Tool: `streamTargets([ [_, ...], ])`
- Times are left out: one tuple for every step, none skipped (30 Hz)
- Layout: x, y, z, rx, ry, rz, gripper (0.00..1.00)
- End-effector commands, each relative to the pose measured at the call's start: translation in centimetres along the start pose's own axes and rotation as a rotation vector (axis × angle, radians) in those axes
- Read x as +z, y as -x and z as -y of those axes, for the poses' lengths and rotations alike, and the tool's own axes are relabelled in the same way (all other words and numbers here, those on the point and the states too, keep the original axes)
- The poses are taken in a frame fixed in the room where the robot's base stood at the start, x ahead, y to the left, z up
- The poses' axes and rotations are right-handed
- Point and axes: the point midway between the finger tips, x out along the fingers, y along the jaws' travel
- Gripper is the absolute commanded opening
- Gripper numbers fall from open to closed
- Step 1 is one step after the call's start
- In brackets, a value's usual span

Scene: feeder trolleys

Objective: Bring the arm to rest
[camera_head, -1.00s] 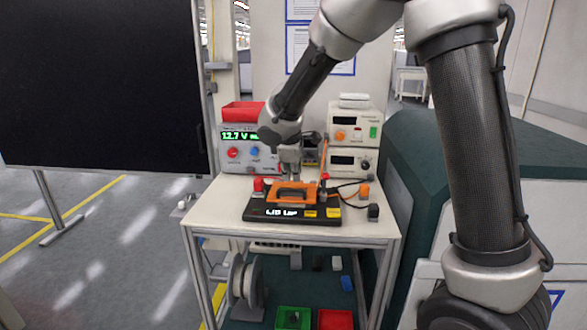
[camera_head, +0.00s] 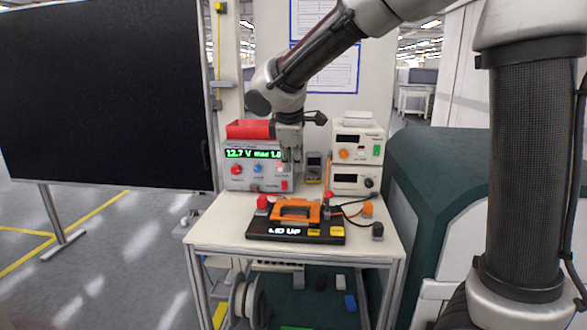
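My gripper (camera_head: 291,158) hangs pointing down above the rear of the trolley table (camera_head: 225,218), in front of the power supply with the green display. It is clear of the orange-handled device below it. Its fingers are small and dark here, and I cannot tell whether they are open or shut. I see nothing clearly held in it. My arm reaches in from the upper right. The black device (camera_head: 262,231) with an orange handle (camera_head: 297,211) lies on the table, and its display reads "LID UP".
A power supply (camera_head: 236,180) showing 12.7 V stands at the table's left rear. Two stacked instruments (camera_head: 349,181) stand at right rear. A large black board (camera_head: 100,95) is at left, a green-grey cabinet (camera_head: 430,185) at right. Open floor lies left of the trolley.

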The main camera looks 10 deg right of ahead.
Motion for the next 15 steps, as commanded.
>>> streamTargets([
  [0.0,0.1,0.0,0.0,0.0,0.0,0.18],
  [0.0,0.1,0.0,0.0,0.0,0.0,0.18],
  [0.0,0.0,0.0,0.0,0.0,0.0,0.18],
  [0.0,0.0,0.0,0.0,0.0,0.0,0.18],
  [0.0,0.0,0.0,0.0,0.0,0.0,0.18],
  [0.0,0.0,0.0,0.0,0.0,0.0,0.18],
  [0.0,0.0,0.0,0.0,-0.001,0.0,0.18],
  [0.0,0.0,0.0,0.0,-0.006,0.0,0.18],
  [0.1,0.0,0.0,-0.001,-0.021,0.003,0.18],
  [0.2,0.0,0.2,-0.008,-0.046,0.009,0.18],
  [0.6,-0.3,0.8,-0.025,-0.077,0.018,0.18],
  [1.1,-0.7,1.8,-0.051,-0.11,0.032,0.18],
  [1.6,-1.1,2.7,-0.073,-0.135,0.045,0.18],
  [2.3,-1.3,3.7,-0.096,-0.166,0.059,0.18],
  [3.5,-1.1,5.1,-0.126,-0.22,0.071,0.18],
])
